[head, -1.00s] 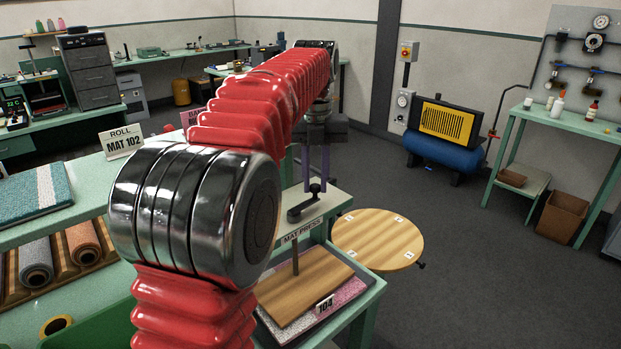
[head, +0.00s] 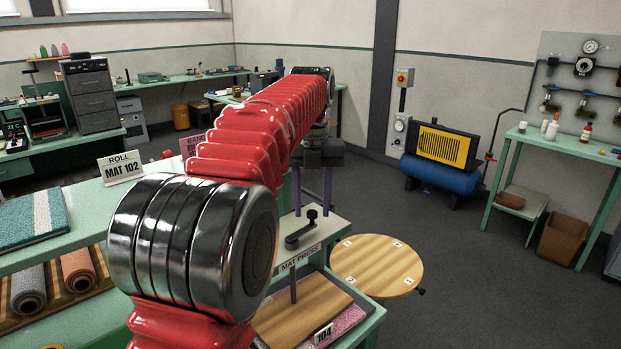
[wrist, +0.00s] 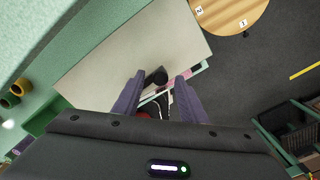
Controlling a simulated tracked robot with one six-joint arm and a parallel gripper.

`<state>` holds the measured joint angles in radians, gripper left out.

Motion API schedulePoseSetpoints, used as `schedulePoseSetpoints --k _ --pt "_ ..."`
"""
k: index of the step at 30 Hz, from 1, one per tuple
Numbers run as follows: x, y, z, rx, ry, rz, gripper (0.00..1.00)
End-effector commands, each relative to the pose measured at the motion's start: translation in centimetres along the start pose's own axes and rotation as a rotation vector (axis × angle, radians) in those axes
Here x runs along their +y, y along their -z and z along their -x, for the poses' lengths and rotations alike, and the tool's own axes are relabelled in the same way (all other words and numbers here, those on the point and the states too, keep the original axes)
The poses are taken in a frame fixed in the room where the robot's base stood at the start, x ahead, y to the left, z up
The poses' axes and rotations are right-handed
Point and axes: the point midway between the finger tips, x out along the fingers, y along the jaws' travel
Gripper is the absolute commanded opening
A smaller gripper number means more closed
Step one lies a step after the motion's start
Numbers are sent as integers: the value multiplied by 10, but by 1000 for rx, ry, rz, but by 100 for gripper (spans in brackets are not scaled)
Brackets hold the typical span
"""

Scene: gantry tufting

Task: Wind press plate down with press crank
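The mat press (head: 301,257) stands below my arm in the head view, with a pale top plate and a "MAT PRESS" label. Its dark press crank (head: 300,236) sits on top, its knob upright. The wooden press plate (head: 290,318) hangs on a screw rod close over a pink mat (head: 345,325) tagged 104; any gap is unclear. My gripper (head: 312,208) points down beside the crank knob, its purple fingers apart. In the wrist view, the crank knob (wrist: 157,76) shows between the open fingertips (wrist: 159,78), with a gap on both sides. Depth between them is unclear.
A round wooden table (head: 377,265) stands right of the press. A blue compressor (head: 440,172) stands by the back wall.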

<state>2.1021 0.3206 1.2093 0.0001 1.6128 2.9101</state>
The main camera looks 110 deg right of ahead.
Motion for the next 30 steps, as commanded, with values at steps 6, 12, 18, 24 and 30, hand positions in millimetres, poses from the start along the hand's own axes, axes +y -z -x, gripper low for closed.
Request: schedulePoseSetpoints --k 6,12,18,24,30 --pt "1 -1 24 -4 1 1 38" --pt "2 -1 48 -2 0 1 38" --pt "2 -1 69 -2 0 2 38" --pt "2 -1 89 -3 0 2 38" --pt "3 -1 104 -3 0 1 38"
